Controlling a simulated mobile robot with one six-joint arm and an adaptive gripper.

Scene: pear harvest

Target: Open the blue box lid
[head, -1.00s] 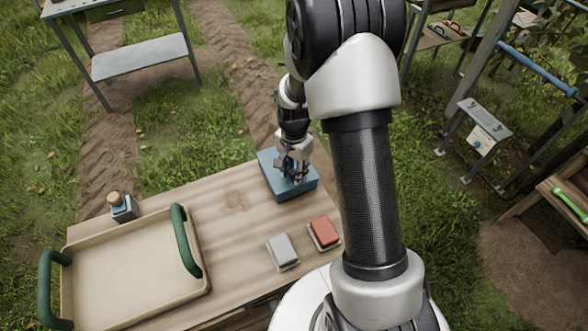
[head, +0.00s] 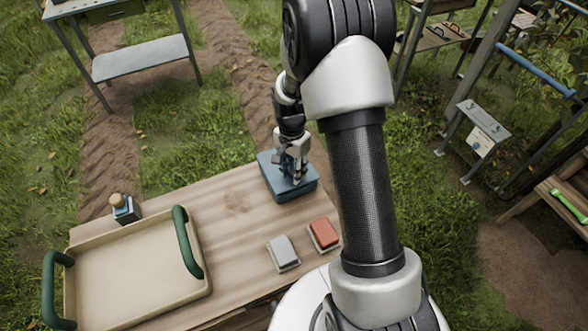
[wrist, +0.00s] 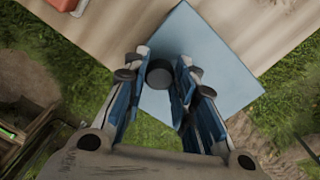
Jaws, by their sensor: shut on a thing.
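The blue box (head: 272,177) stands at the far right corner of the wooden table. Its flat lid (wrist: 215,55) fills the upper middle of the wrist view and appears to lie flat on the box. A dark round knob (wrist: 159,75) stands up from the lid. My gripper (head: 292,180) points down over the box. In the wrist view my gripper (wrist: 169,77) has its fingers on either side of the knob and is shut on it. In the head view my gripper hides the knob and part of the lid.
A beige tray (head: 135,313) with green handles stands at the table's left. A small blue-grey item with a tan top (head: 123,209) sits behind it. A grey block (head: 283,251) and a red block (head: 323,234) lie near the front edge. The table's middle is clear.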

